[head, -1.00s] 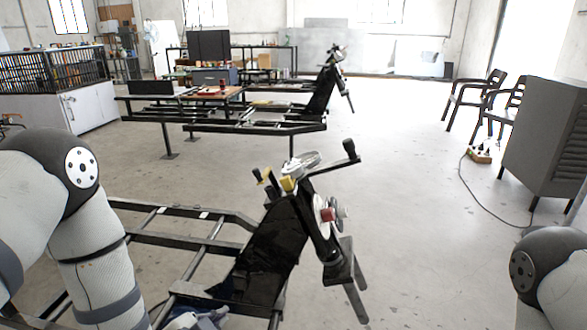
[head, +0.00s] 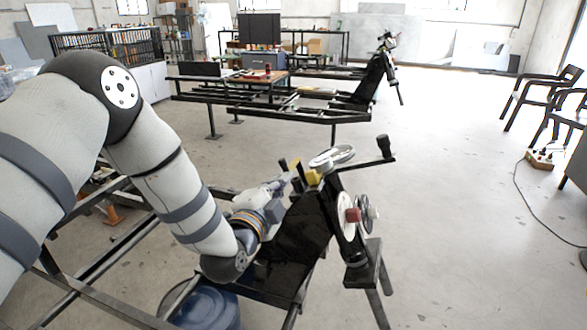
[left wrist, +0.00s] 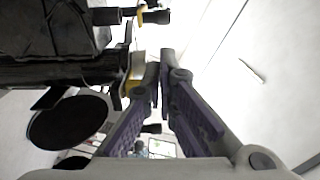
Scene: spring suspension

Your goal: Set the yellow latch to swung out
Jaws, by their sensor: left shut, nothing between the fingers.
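A yellow block-like part (head: 313,177) sits at the top of the black tilted spring suspension stand (head: 292,240), below a clear-and-grey wheel. A second, smaller yellow piece (head: 296,165) shows just left of it, by dark knobs; I cannot tell which is the latch. My left gripper (head: 291,181) reaches in from the left, close beside these parts. In the left wrist view the fingertips (left wrist: 159,66) are together and empty. A yellow part (left wrist: 134,88) lies just left of them, partly hidden by a pale piece; contact is unclear. Another yellow piece (left wrist: 140,15) sits on a dark rod above.
A black crank handle (head: 384,147) sticks out to the right of the stand. A wheel with a red hub (head: 353,215) is on its right side. A blue drum (head: 208,310) stands below my left arm. Open floor lies to the right.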

